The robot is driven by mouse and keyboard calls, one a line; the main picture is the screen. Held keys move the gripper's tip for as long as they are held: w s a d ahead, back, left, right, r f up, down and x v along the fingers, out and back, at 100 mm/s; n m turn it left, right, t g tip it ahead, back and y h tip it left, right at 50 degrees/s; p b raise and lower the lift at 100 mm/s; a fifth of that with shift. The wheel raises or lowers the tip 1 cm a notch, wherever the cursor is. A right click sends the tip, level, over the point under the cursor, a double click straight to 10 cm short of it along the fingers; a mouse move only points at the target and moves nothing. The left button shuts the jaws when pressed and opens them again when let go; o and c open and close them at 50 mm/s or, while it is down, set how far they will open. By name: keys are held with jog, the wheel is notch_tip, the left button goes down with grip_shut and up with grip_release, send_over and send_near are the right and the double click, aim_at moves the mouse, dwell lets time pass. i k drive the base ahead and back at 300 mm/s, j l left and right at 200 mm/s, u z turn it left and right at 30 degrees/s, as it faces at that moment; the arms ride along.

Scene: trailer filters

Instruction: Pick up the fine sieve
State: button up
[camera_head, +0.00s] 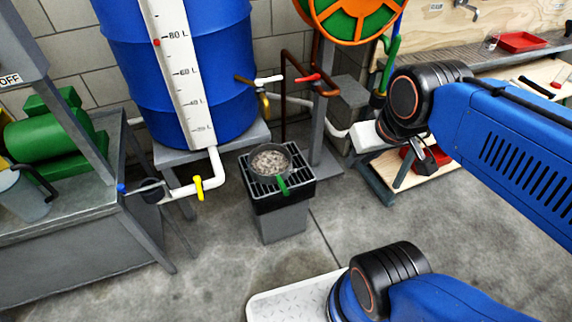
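A round grey sieve (268,158) with a green handle lies on a black slatted grate on top of a grey stand. Greyish-brown bits show inside it. Its handle points toward the front and slightly right. I cannot tell from this view how fine its mesh is.
The grate stand (283,228) stands on open concrete floor. A blue barrel (225,70) with pipes and a yellow valve is behind left. A metal bench (70,240) is at the left. A workbench with a red tray (522,41) is at the back right.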

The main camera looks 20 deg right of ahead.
aim_at(268, 163)
jog(key=j+z, duration=0.15)
jog(key=z, duration=0.25)
jog(key=j+z, duration=0.15)
jog(key=z, duration=0.25)
jog(key=k+j+z, duration=0.1)
jog(key=z, duration=0.25)
jog(key=j+z, duration=0.15)
jog(key=z, duration=0.25)
jog(key=k+j+z, duration=0.25)
jog(key=k+j, duration=0.25)
jog(key=k+j+z, duration=0.25)
jog(key=k+j, duration=0.15)
jog(key=k, duration=0.15)
